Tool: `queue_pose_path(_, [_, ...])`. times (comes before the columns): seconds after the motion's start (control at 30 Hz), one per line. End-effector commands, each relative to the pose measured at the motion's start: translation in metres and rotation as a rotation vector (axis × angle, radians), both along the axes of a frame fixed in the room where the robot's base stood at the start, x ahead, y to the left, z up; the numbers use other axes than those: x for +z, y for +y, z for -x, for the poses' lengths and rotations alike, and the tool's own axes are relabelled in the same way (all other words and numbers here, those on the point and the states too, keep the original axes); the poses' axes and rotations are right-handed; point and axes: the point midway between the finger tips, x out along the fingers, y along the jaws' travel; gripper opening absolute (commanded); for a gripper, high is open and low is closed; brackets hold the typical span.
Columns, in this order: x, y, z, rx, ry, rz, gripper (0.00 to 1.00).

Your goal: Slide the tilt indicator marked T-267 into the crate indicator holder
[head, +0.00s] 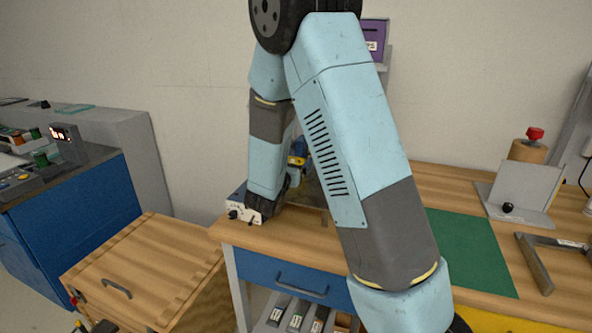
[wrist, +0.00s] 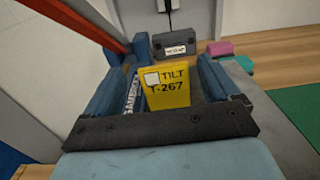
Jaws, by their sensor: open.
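The yellow tilt indicator (wrist: 168,87), marked TILT T-267 with a pale square, shows upright between my two blue fingers in the wrist view. My gripper (wrist: 160,75) is open, with a finger on each side of it; I cannot tell whether either finger touches it. In the head view a small blue and yellow patch (head: 298,161) shows behind my arm above the wooden bench, and my arm hides most of that spot. A wooden crate (head: 190,251) with a handle stands on the floor at the lower left. I cannot make out its indicator holder.
A white box with a black knob (head: 236,211) stands on the bench's left end. A blue cabinet (head: 75,215) stands left.

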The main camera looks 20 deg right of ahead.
Motion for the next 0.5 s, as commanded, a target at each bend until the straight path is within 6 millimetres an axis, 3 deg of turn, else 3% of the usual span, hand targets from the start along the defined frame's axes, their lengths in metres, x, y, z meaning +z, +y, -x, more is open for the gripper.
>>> queue_pose_path(0.3, [-0.003, -0.025, -0.031, -0.002, 0.0, 0.0, 0.89])
queue_pose_path(0.5, [-0.003, -0.026, -0.032, 0.0, 0.001, -0.001, 0.89])
